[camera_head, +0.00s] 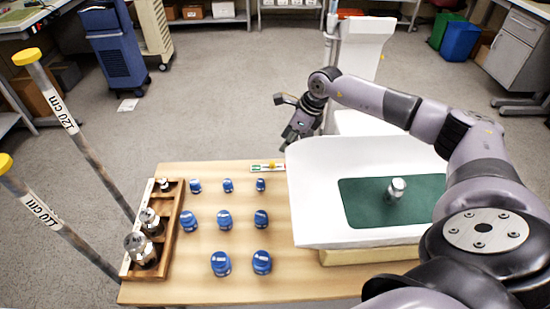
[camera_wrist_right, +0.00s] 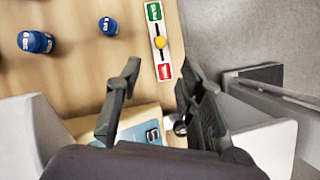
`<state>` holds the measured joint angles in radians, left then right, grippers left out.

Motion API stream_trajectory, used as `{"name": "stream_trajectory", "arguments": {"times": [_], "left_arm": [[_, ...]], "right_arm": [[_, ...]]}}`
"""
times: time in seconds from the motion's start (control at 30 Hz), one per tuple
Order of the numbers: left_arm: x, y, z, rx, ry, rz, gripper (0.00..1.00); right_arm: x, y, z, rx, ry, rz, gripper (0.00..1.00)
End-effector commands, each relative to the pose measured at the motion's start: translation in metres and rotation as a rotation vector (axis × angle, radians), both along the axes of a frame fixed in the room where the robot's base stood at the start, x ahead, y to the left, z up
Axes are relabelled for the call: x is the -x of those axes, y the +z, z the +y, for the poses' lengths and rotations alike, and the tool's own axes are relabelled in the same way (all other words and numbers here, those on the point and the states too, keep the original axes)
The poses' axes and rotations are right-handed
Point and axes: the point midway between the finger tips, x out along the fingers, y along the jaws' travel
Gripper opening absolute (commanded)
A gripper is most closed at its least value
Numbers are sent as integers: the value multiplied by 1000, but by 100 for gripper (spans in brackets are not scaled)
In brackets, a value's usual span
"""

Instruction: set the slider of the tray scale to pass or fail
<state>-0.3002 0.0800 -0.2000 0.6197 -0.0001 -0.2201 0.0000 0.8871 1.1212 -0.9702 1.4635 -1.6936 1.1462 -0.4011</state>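The slider board (camera_head: 262,167) lies at the table's far edge, left of the tray scale (camera_head: 305,215). In the right wrist view, the slider board (camera_wrist_right: 155,30) has a green end at the top and a red end at the bottom.
Several blue weights (camera_head: 224,219) stand left of the scale. A wooden rack (camera_head: 165,240) with metal weights is at the table's left. Two labelled poles (camera_head: 60,110) rise at the far left.

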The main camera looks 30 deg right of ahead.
Motion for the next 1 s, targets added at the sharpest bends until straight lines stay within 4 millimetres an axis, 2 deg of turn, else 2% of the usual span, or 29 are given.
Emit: {"name": "stream_trajectory", "arguments": {"times": [0.1, 0.3, 0.5, 0.7, 0.93, 1.0], "left_arm": [[0, 4, 0, 0, 0, 0, 0], [0, 6, 0, 0, 0, -1, 0], [-1, 6, 0, 0, 0, 0, 0], [-1, 6, 0, 0, 0, -1, 0], [-1, 6, 0, 0, 0, -1, 0], [-1, 6, 0, 0, 0, -1, 0]], "right_arm": [[-8, -25, 7, -2, 1, 4, 35], [-21, -64, 17, -2, 1, 2, 35], [-30, -89, 22, -1, 0, 0, 35], [-33, -98, 24, 0, 0, 0, 35], [-33, -98, 24, 1, 1, -1, 35], [-33, -98, 24, 1, 1, -1, 30]]}}
